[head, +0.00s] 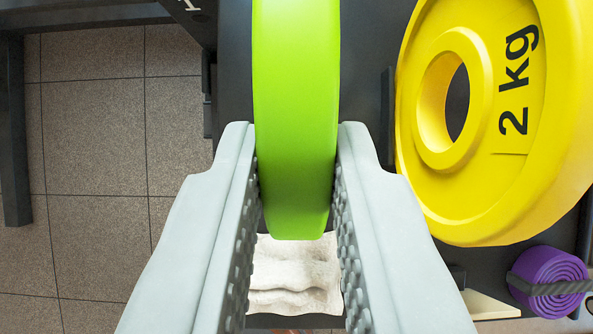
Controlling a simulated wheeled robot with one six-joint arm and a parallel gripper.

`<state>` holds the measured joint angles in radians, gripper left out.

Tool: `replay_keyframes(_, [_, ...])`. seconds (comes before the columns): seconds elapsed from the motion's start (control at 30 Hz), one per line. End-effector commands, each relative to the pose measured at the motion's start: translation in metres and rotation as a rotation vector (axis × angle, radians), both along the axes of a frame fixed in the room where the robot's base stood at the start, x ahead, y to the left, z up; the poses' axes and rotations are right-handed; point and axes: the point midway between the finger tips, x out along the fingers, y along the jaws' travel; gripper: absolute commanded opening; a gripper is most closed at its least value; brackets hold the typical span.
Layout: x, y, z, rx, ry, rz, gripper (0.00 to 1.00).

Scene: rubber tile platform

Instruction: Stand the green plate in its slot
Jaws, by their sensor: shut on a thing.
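The green plate (297,100) is seen edge-on in the upper middle of the head view, its rim running up out of the picture. My gripper (297,180) is shut on the green plate, with one studded finger on each side of its rim. The plate looks upright between the fingers. A dark rack surface (236,60) lies behind the plate. A dark upright divider (388,120) stands to the plate's right. I cannot tell whether the plate sits in a slot, since its lower part is hidden.
A yellow 2 kg plate (555,120) leans close on the right. A purple rolled mat (549,281) with a dark strap lies at lower right. A white towel (295,275) shows between the fingers. Tiled floor (110,150) is open on the left, beside a dark frame post (15,130).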

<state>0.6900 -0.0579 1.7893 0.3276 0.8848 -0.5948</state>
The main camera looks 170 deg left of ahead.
Motion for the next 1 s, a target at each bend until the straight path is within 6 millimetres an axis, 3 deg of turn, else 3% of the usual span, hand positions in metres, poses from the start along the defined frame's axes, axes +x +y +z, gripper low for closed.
replay_keyframes(1.0, [0.000,0.000,-0.019,-0.002,-0.003,-0.001,0.00])
